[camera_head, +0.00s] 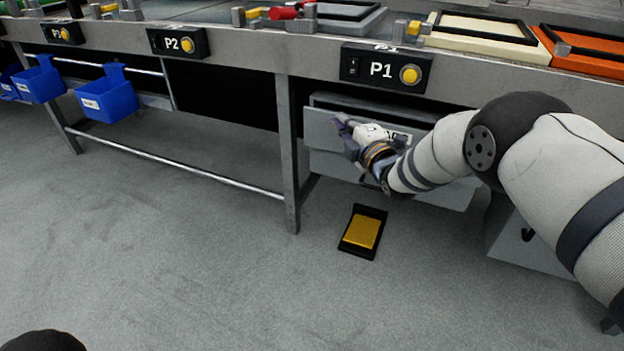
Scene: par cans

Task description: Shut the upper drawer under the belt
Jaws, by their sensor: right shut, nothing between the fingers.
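The upper drawer (325,137) is under the belt, below the P1 box. Its grey front stands out from the cabinet, and a strip of its top edge shows behind the front, so it looks partly open. My right gripper (343,124) is shut and empty, in front of the upper left part of the drawer front. It is close to the front; I cannot tell whether it touches. My right arm hides the right part of the drawer and most of its label. My left gripper is out of view.
The P1 box (384,69) with a yellow button sits on the belt's edge above. A table leg (288,150) stands left of the drawer. A black and yellow pedal (362,231) lies on the floor below. Blue bins (108,97) hang at left. The floor at left is clear.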

